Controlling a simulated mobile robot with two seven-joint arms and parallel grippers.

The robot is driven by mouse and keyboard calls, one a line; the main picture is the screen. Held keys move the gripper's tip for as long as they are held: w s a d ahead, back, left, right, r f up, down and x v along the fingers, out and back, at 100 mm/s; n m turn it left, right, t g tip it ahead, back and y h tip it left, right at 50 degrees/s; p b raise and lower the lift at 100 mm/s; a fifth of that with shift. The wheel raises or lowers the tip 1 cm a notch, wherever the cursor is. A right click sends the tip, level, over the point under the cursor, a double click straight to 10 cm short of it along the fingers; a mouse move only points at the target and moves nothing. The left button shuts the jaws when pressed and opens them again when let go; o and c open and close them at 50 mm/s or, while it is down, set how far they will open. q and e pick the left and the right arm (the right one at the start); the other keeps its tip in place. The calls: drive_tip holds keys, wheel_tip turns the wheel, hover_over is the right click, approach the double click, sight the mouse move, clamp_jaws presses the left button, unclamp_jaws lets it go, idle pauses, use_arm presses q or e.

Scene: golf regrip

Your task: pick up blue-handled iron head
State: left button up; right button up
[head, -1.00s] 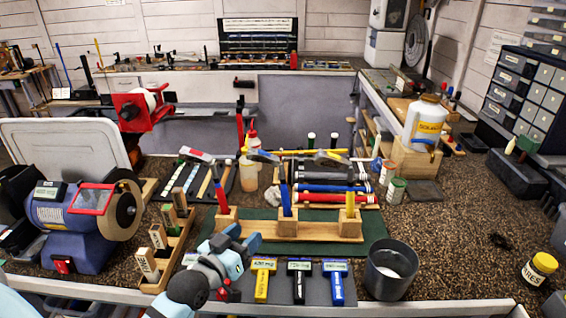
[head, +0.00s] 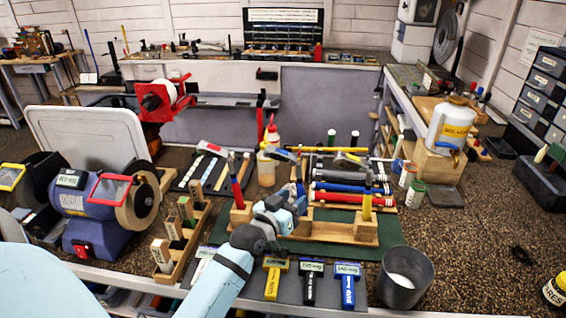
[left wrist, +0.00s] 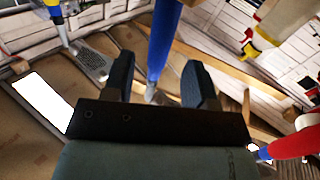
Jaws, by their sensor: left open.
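The blue-handled iron head (head: 285,156) stands upright in the middle block of the wooden stand, between a red-handled one (head: 237,188) and a yellow-handled one (head: 367,205). My left gripper (head: 300,199) is at its handle, hiding most of the handle and the middle block in the head view. In the left wrist view the blue handle (left wrist: 164,40) runs between the two open fingers (left wrist: 158,85), with a gap on each side. The red handle (left wrist: 292,145) is at the right there, and a grey head with a yellow-blue handle at upper left. My right gripper is not seen.
The wooden stand (head: 330,231) rests on a green mat (head: 385,238). Labelled putter-like pieces lie in front, beside a dark cup (head: 405,278). A blue grinder (head: 95,205) stands left, rolled grips (head: 350,188) lie behind, and a glue bottle (head: 449,125) stands at right.

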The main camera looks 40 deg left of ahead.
sight(298, 195)
use_arm(q)
drive_tip(key=w, duration=0.3)
drive_tip(key=shift+w, duration=0.3)
drive_tip(key=shift+s, duration=0.1)
drive_tip(key=shift+c, duration=0.2)
drive_tip(key=c, duration=0.9)
drive_tip(key=shift+r, duration=0.2)
